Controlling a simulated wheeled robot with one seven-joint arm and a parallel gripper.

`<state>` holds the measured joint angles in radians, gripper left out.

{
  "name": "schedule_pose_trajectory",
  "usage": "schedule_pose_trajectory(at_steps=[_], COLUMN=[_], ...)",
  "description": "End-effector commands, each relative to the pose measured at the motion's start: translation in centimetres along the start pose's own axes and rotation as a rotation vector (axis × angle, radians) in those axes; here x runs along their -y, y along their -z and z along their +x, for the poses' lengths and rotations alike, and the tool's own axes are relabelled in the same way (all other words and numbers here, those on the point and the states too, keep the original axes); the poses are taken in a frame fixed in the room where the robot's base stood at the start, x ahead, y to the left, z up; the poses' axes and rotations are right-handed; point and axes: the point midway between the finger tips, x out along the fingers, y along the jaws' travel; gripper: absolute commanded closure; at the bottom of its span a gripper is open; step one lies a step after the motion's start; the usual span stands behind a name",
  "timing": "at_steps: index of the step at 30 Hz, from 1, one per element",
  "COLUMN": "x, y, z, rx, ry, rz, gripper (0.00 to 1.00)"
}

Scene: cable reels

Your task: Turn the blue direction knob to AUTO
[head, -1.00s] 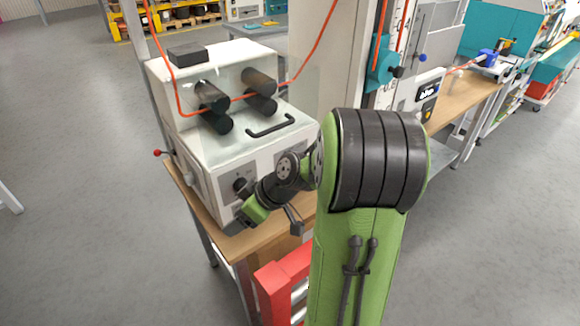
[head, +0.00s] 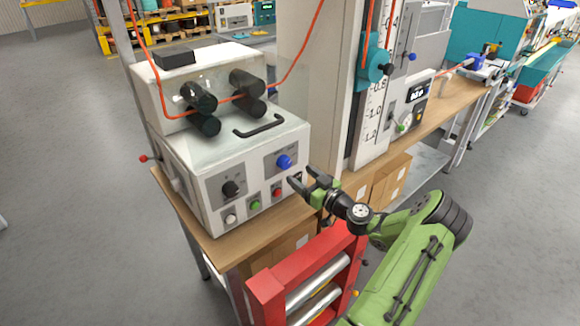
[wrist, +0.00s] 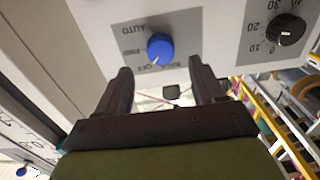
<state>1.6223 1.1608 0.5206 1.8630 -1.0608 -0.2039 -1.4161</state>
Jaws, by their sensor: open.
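The blue direction knob (head: 284,161) is on the upper right of the white machine's front panel. In the wrist view the blue knob (wrist: 160,47) sits on a grey label plate, with AUTO, FWD and OFF legible around it. Its small pale mark appears to point toward OFF, though this is hard to be sure of. My gripper (head: 302,178) is open and empty, just in front of the panel and slightly right of and below the knob. In the wrist view the fingers (wrist: 160,78) are apart, with the knob just beyond the tips, not between them.
A black dial (head: 231,189) and white, green (head: 255,205) and red (head: 277,193) buttons share the panel. A red frame with metal rollers (head: 318,285) stands below my gripper. An orange cable (head: 215,104) runs through black rollers above. Cardboard boxes are under the bench.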

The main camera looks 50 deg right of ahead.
Motion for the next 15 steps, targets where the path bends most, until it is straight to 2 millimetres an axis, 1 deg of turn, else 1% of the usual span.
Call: schedule_pose_trajectory(at_steps=[1, 3, 6, 10, 15], x=[0.1, 0.1, 0.1, 0.1, 0.1], y=[0.1, 0.1, 0.1, 0.0, -0.1], z=[1.4, 3.0, 4.8, 6.0, 6.3], rx=[-0.002, -0.002, 0.0, 0.001, 0.002], ry=[0.003, 0.002, 0.002, 0.001, 0.001], rz=[0.0, 0.0, 0.0, 0.002, 0.002], gripper=[0.31, 0.31, 0.31, 0.31, 0.31])
